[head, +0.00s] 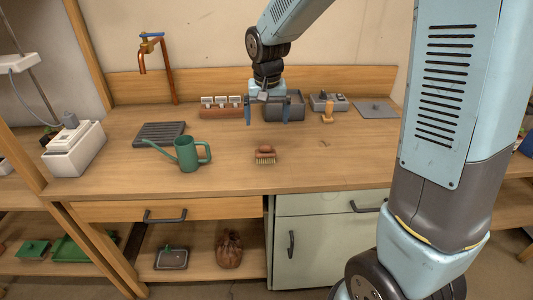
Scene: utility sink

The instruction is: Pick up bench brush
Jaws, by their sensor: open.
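A small reddish-brown brush (265,157) with pale bristles sits on the wooden bench top, near its front edge and about the middle. A rounded reddish knob or grip shows on its top. My gripper (267,121) hangs from the arm with its blue fingers spread apart, empty. In the head view it appears above and behind the brush, apart from it; its exact height over the bench is hard to tell. A second small thing with an orange-tan handle (328,114) stands farther back right and may also be a brush.
A green watering can (188,154) stands left of the brush, before a dark slatted rack (160,134). Behind my gripper are a dark grey bin (297,107) and a rack of white items (221,112). A copper tap (155,48) rises back left. Bench around the brush is clear.

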